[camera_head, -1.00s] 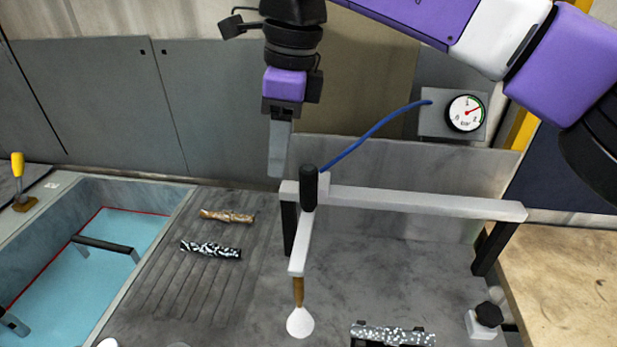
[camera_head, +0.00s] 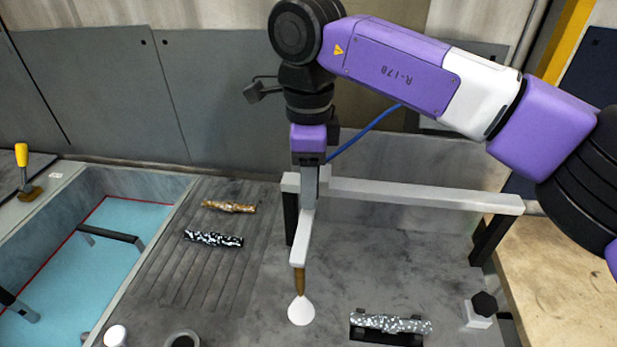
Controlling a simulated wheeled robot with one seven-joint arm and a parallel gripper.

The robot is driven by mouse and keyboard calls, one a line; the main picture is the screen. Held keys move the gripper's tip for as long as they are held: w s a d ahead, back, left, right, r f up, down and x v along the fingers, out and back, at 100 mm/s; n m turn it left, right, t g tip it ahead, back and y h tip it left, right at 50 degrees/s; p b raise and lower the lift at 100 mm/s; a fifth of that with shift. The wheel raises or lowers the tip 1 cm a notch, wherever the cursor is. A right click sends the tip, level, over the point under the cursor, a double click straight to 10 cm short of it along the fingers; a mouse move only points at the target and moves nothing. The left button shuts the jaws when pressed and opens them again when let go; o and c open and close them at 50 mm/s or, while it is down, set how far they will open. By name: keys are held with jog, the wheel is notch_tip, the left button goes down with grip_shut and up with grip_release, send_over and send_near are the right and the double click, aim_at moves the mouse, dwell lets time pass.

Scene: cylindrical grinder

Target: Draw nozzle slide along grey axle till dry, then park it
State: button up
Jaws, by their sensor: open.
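The nozzle slide (camera_head: 302,240) is a pale arm hanging from the left part of a white rail (camera_head: 420,193). It carries a brass nozzle (camera_head: 299,283) with a white cone (camera_head: 301,312) at its tip. The grey speckled axle (camera_head: 390,323) lies in a black cradle (camera_head: 385,338) to the right of the cone. My gripper (camera_head: 309,195) is open, pointing down at the top of the slide. It covers the slide's black handle, so I cannot tell whether the fingers touch it.
A brown axle (camera_head: 229,207) and a black speckled axle (camera_head: 213,239) lie on the grooved board at left. A blue-floored tank (camera_head: 80,262) is further left, with a yellow-handled brush (camera_head: 22,168) beyond. A black knob on a white block (camera_head: 478,315) is at right. A blue hose (camera_head: 365,131) runs behind my gripper.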

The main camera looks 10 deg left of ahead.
grip_shut()
dwell(1.4)
